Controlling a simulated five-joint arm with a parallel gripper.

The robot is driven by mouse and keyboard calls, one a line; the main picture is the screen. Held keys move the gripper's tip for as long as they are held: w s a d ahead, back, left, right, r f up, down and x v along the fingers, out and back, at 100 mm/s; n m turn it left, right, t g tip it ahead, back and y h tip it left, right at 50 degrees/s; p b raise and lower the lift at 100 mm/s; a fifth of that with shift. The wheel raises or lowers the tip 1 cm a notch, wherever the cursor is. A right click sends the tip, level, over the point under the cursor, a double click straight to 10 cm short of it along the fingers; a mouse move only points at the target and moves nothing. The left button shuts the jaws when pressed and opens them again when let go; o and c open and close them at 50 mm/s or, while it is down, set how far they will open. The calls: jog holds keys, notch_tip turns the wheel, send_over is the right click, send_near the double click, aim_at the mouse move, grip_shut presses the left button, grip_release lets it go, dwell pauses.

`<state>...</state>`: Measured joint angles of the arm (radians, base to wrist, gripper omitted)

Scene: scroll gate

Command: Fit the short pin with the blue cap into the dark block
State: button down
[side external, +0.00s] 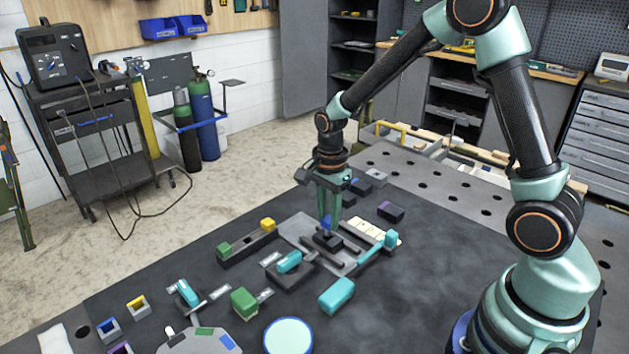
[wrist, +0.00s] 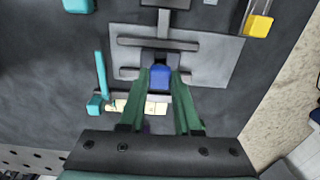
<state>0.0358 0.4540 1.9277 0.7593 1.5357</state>
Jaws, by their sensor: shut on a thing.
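The blue cap (side external: 327,223) of the short pin is between the green fingers of my gripper (side external: 329,213) in the side view. My gripper points straight down and is shut on the cap. The dark block (side external: 327,241) is directly under the cap, on a grey plate (side external: 293,228). In the wrist view the blue cap (wrist: 160,77) is between the two fingertips (wrist: 161,72), over the grey plate (wrist: 215,62). The pin's shaft is hidden, so I cannot tell how far it is in the block.
Dark bars (wrist: 172,44) lie on the plate near the block. A teal handle (side external: 377,247) and a cream strip (side external: 372,231) are at its right. A dark rail with a yellow block (side external: 267,224) is at the left. Teal (side external: 337,295) and green (side external: 243,302) blocks stand in front.

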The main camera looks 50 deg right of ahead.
jog(key=shift+f, duration=1.55)
dwell(0.4)
jog(key=shift+c, duration=0.2)
grip_release()
jog(key=shift+r, duration=3.55)
